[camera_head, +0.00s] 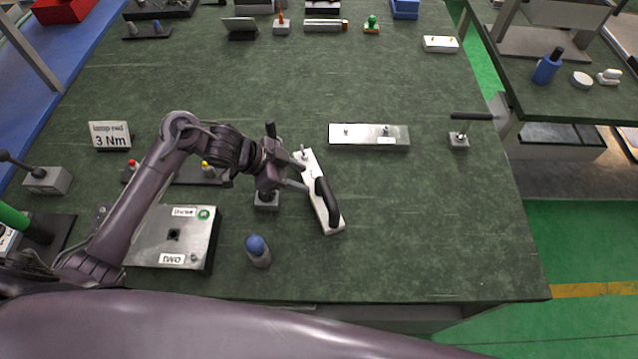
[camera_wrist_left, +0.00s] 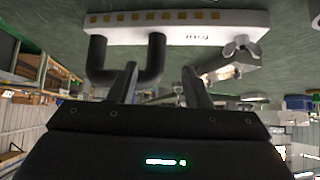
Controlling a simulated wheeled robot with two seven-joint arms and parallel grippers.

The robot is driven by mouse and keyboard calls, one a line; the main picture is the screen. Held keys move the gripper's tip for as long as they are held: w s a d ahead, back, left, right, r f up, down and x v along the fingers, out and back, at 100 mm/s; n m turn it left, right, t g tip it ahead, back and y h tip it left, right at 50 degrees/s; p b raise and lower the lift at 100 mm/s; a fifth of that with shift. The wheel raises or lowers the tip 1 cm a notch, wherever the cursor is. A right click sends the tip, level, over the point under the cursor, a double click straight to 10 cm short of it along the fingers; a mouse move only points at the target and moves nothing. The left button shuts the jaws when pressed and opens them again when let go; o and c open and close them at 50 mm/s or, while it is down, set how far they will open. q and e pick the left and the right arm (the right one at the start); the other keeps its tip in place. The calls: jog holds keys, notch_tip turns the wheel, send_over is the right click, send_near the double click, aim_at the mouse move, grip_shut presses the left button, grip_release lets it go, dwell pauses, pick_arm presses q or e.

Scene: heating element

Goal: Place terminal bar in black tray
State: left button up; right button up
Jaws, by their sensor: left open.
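The terminal bar (camera_head: 313,174) is a narrow white bar with a black handle (camera_head: 328,201), lying aslant on the green bench. In the left wrist view the bar (camera_wrist_left: 180,27) shows a row of gold contacts, the word "four" and a wing nut (camera_wrist_left: 242,46); its U-shaped handle (camera_wrist_left: 156,60) is near the fingers. My left gripper (camera_head: 306,176) is open beside the bar and handle; in the wrist view its fingers (camera_wrist_left: 160,85) are apart with nothing clamped. My right gripper is not in view. Dark trays stand at the back left (camera_head: 160,12) and behind my arm (camera_head: 190,175); which is the task's tray, I cannot tell.
A grey box marked "two" (camera_head: 190,238) and a blue-capped bottle (camera_head: 258,252) stand near the front. A "3 Nm" sign (camera_head: 110,136) stands left. A metal plate (camera_head: 369,136) and a small block with a lever (camera_head: 459,140) are right. The right-front bench is clear.

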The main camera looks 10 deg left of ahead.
aim_at(319, 186)
pick_arm(q)
jog(key=x, duration=0.7)
jog(key=shift+s+d+r+p, duration=0.1)
jog(key=shift+s+p, duration=0.1)
jog(key=shift+p, duration=0.2)
jog(key=shift+s, duration=0.1)
grip_shut()
